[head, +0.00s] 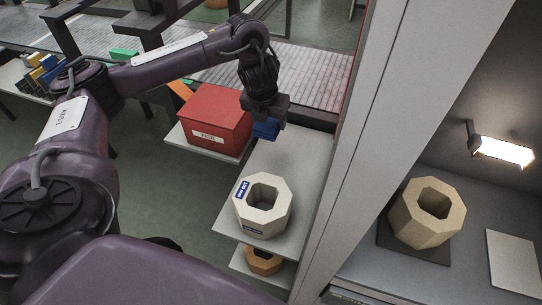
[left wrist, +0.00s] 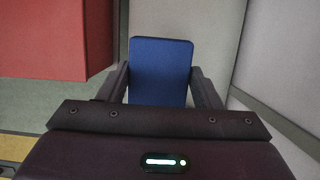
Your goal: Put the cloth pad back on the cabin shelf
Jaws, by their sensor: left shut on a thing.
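The cloth pad is a blue rectangular block (head: 266,129) in the head view, at the tip of my left gripper (head: 265,118). In the left wrist view the blue pad (left wrist: 160,72) sits between both fingers of my left gripper (left wrist: 162,85), which are shut on its sides. A pale grey shelf (head: 290,165) lies below and around it. I cannot tell from these views whether the pad touches the shelf. My right gripper is not in view.
A red box (head: 213,120) stands just left of the pad. A pale octagonal ring block (head: 264,207) sits on the shelf's front part, with an orange one (head: 263,261) below. A cabin post (head: 350,150) rises on the right. A tan ring block (head: 427,212) is inside the cabin.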

